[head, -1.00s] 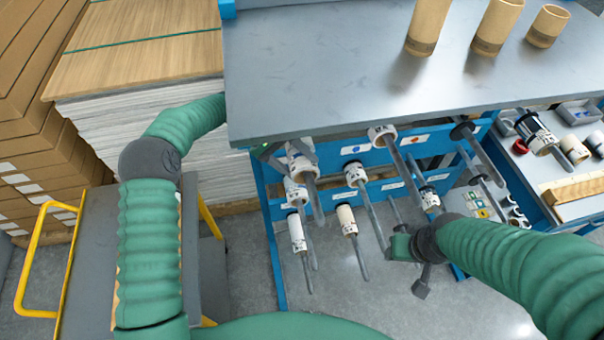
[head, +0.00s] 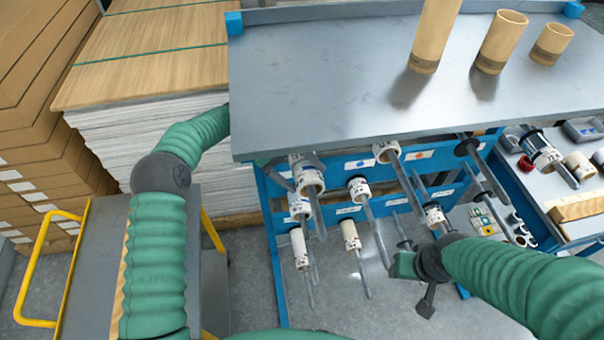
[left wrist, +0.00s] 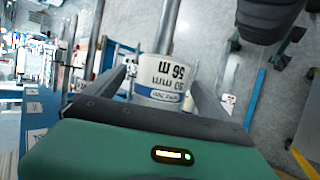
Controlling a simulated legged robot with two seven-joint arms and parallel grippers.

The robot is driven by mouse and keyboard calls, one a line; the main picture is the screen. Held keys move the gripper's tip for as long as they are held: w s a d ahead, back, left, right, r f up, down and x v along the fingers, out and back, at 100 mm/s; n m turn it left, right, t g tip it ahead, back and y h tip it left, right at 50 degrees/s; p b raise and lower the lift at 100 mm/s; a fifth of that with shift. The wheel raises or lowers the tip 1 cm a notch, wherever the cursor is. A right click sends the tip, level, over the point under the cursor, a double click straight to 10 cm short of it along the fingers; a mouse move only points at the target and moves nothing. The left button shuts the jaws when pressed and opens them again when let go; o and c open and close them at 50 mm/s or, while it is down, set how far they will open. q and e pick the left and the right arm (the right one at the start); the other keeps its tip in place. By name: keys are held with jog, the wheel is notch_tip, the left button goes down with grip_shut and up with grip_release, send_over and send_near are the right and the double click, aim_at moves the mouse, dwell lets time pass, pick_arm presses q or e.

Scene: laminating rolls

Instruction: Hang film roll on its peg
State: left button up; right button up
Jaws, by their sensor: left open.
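A white film roll (head: 308,178) with a printed label sits around the upper left peg, under the tabletop's front edge. It also shows in the left wrist view (left wrist: 162,80), with the grey peg (left wrist: 169,25) running out past it. My left gripper (head: 279,178) is at this roll, partly hidden by the tabletop and the roll. In the left wrist view its fingers (left wrist: 160,76) stand open, one on each side of the roll; whether they touch it I cannot tell. My right gripper (head: 415,282) hangs in front of the lower pegs; its jaws are unclear.
Several other rolls hang on the blue rack (head: 268,215), with grey pegs sticking out toward me. The steel tabletop (head: 330,80) overhangs them and carries 3 cardboard tubes (head: 502,42). A grey cart (head: 75,270) stands left, and a shelf with rolls (head: 525,180) right.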

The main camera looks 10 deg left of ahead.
pick_arm(q)
jog(key=shift+d, duration=0.1)
jog(key=shift+w+a+r+b, duration=0.15)
jog(key=shift+a+r+b, duration=0.1)
jog(key=shift+a+b, duration=0.1)
jog(key=b+v, duration=0.2)
jog(key=v, duration=0.4)
jog(key=shift+a, duration=0.15)
jog(key=v, duration=0.5)
